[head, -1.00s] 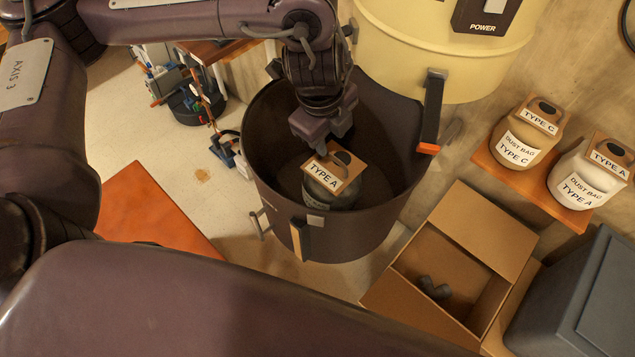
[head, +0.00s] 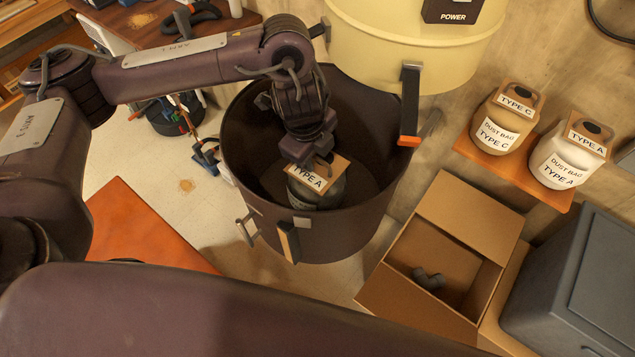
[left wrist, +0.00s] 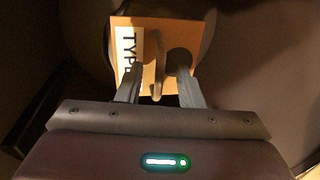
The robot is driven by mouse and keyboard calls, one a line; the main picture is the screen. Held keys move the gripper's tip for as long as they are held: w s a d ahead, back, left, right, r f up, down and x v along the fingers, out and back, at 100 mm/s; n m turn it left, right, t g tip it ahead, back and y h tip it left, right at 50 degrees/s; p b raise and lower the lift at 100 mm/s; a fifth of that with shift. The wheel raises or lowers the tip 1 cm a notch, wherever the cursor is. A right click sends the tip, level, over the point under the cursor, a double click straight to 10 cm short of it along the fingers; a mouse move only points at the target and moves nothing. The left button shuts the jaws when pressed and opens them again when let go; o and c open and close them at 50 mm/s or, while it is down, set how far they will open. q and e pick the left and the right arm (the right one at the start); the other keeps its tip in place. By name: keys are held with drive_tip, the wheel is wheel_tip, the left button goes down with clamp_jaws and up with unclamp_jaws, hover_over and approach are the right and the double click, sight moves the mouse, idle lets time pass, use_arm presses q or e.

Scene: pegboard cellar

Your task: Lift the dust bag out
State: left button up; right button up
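The dust bag (head: 320,194) is dark grey with a tan card collar (head: 333,172) marked TYPE A. It sits inside the dark open drum (head: 245,190) of the vacuum. My left gripper (head: 312,160) reaches down into the drum, right at the collar. In the left wrist view its two fingers (left wrist: 159,84) are apart, over the orange-lit collar (left wrist: 147,40). A thin upright tab (left wrist: 157,75) stands between them, with gaps on both sides. The bag's lower part is hidden by the collar and drum. My right gripper is not in view.
The cream motor head (head: 410,45) with a POWER label is behind the drum. TYPE C (head: 497,125) and TYPE A (head: 560,160) bags stand on a wall shelf. An open cardboard box (head: 450,255) holds a dark pipe elbow, beside a grey bin (head: 575,285). An orange panel (head: 145,225) lies left.

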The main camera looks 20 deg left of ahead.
use_arm(q)
drive_tip(key=c, duration=0.4)
clamp_jaws()
drive_tip(key=shift+r, duration=0.1)
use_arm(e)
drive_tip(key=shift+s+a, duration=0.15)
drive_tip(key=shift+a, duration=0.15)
use_arm(q)
drive_tip(key=shift+r, duration=0.1)
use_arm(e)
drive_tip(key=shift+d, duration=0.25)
use_arm(q)
drive_tip(key=shift+w+r, duration=0.1)
drive_tip(key=shift+r, duration=0.45)
wheel_tip(320, 180, up, 19)
drive_tip(key=p, duration=0.1)
drive_tip(key=shift+f, duration=0.15)
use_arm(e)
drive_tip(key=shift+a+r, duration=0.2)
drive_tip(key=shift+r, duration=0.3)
